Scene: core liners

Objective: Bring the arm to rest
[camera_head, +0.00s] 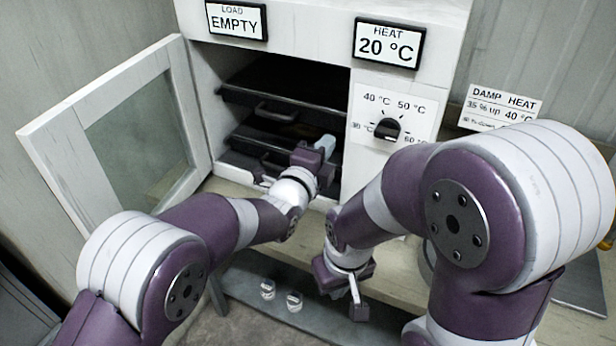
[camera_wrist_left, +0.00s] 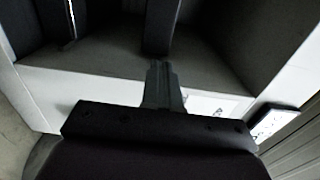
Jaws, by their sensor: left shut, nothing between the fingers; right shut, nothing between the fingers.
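My left gripper (camera_head: 325,144) is shut and empty at the mouth of the open oven, in front of the lower dark tray (camera_head: 262,139). In the left wrist view its closed fingers (camera_wrist_left: 163,85) point into the dark interior, with nothing between them. I cannot tell whether they touch the tray. My right gripper (camera_head: 358,308) is shut and empty, pointing down in front of the bench edge, below the oven. The right arm crosses the right side of the head view and hides part of the bench.
The oven door (camera_head: 118,132) stands open to the left. An upper tray (camera_head: 290,84) sits above the lower one. A dial (camera_head: 387,129) is under the "HEAT 20 °C" display (camera_head: 389,43); another display (camera_head: 236,20) reads "LOAD EMPTY". Two small pale objects (camera_head: 267,289) (camera_head: 294,301) lie below the bench.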

